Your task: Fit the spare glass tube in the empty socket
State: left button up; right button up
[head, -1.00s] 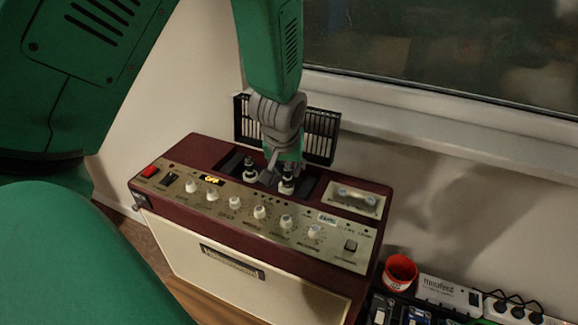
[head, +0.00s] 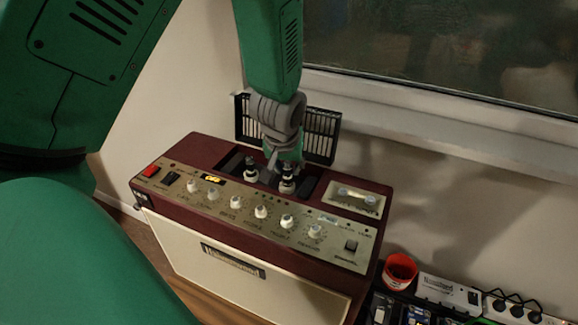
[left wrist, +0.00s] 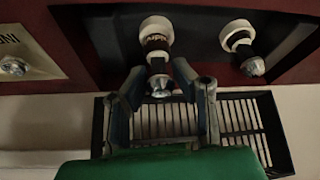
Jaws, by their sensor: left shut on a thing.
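My left gripper (head: 283,165) comes down from above over the open top of the maroon amplifier (head: 213,150). It is over the right one of two tubes. The left wrist view shows its fingers (left wrist: 160,74) on either side of the spare glass tube (left wrist: 157,50), at its pointed silver end. The tube has a dark printed band, and its other end meets a white ring socket (left wrist: 155,27); how deep it sits I cannot tell. The other tube (head: 251,172) stands to the left in a white socket; it also shows in the left wrist view (left wrist: 240,42). My right gripper is out of view.
A black grille (head: 320,125) stands behind the amplifier, against the wall under the window. White knobs and switches line the front panel (head: 225,205). A red cup (head: 400,270), a pedalboard and a power strip (head: 515,312) lie at lower right.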

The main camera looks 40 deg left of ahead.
pick_arm(q)
jog(key=shift+d+f, duration=0.25)
jog(key=shift+f, duration=0.05)
jog(key=shift+a, duration=0.15)
dwell(0.5)
jog(key=shift+r, duration=0.1)
jog(key=shift+r+p, duration=0.3)
jog(key=shift+p, duration=0.15)
jog(key=shift+a, duration=0.2)
dwell(0.5)
jog(key=shift+p, duration=0.5)
jog(key=shift+f+b, duration=0.45)
jog(key=shift+f, duration=0.45)
dwell(0.6)
jog(key=o, duration=1)
jog(key=shift+c, duration=0.2)
